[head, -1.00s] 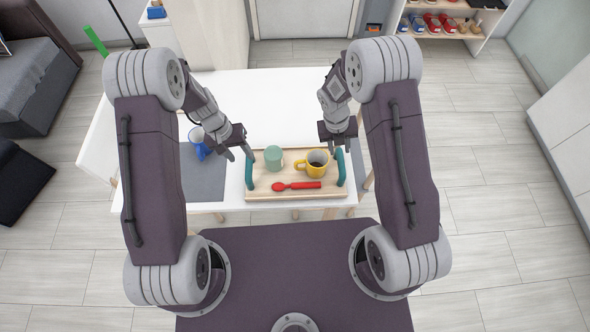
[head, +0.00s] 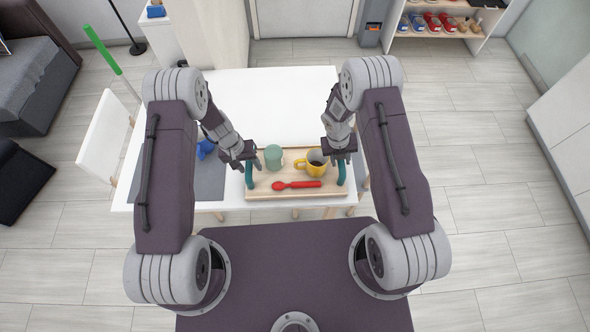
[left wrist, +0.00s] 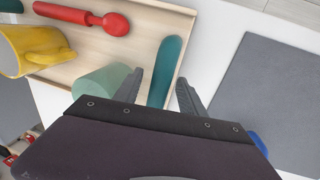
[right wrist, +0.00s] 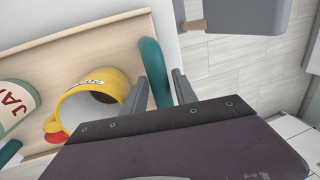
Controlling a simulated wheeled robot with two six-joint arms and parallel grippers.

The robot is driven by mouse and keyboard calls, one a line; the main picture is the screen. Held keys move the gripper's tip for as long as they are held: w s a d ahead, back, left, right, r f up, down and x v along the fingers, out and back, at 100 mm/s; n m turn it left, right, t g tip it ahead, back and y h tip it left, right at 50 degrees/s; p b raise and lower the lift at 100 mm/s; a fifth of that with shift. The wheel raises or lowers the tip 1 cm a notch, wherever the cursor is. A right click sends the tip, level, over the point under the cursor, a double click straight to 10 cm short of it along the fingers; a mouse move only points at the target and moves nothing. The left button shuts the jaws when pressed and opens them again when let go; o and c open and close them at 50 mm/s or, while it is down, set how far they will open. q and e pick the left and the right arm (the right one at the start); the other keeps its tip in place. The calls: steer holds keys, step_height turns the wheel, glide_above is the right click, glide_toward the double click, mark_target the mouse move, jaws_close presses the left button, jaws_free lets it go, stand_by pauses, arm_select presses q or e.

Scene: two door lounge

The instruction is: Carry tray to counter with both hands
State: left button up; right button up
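The wooden tray (head: 262,188) lies at the front edge of the white table. It has a teal handle at each end and holds a green jar (head: 273,157), a yellow mug (head: 311,164) with dark contents and a red spoon (head: 300,184). My left gripper (head: 247,163) is open at the left handle (head: 249,174); in the left wrist view its fingers (left wrist: 160,92) stand on either side of the handle (left wrist: 165,72). My right gripper (head: 340,160) is open at the right handle (head: 341,172); in the right wrist view its fingers (right wrist: 160,90) straddle the handle (right wrist: 155,72).
A grey mat (head: 197,180) lies left of the tray, with a blue mug (head: 205,149) partly hidden by my left arm. The white table (head: 275,95) is bare behind the tray. A white chair (head: 104,138) stands at its left. A shoe shelf (head: 437,30) stands at the back right.

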arm_select(q)
steer(key=c, duration=0.5)
arm_select(e)
steer(key=c, duration=0.5)
arm_select(q)
jaws_close()
arm_select(e)
jaws_close()
